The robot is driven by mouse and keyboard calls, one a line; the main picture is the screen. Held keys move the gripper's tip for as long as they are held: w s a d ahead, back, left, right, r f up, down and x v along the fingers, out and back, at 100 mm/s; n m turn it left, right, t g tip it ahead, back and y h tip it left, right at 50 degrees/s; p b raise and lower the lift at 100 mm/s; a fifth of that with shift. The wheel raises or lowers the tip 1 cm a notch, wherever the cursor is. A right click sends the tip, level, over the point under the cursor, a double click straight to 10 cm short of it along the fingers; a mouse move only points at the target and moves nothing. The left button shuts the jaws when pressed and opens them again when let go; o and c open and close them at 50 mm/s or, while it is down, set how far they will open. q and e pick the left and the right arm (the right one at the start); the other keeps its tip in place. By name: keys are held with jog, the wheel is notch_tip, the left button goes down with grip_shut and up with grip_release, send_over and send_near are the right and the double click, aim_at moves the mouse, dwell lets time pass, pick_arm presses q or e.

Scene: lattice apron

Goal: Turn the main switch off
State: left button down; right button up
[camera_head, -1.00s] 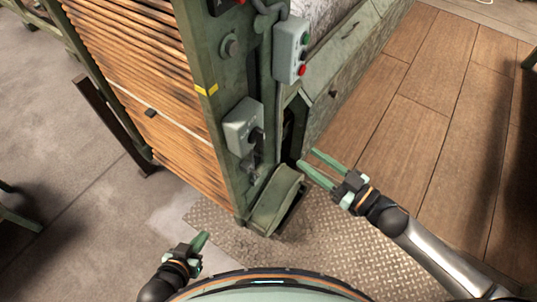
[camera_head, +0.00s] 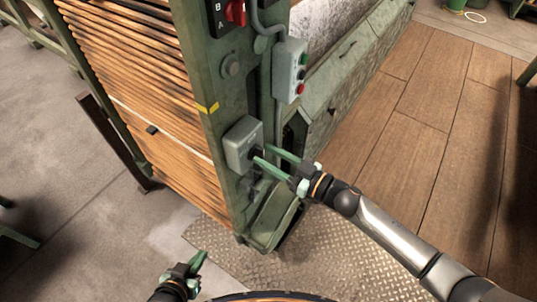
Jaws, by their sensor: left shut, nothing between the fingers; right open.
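A grey switch box (camera_head: 238,141) with a dark knob (camera_head: 253,153) on its face is fixed to the green machine post. My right gripper (camera_head: 261,154) is open, with its green fingertips at the knob, one above and one below it in the picture; I cannot tell whether they touch it. The fingers partly hide the knob. A red rotary knob (camera_head: 235,12) on a black plate with letters A and B sits higher on the post, cut by the top edge. No label shows which is the main switch.
A grey push-button box (camera_head: 289,72) with green and red buttons hangs above my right gripper, with a conduit over it. Stacked wooden slats (camera_head: 150,110) fill the left. The wooden floor (camera_head: 440,110) at the right is clear.

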jog(key=shift+w+a, duration=0.15)
jog(key=shift+a, duration=0.05)
grip_shut()
dwell(0.3)
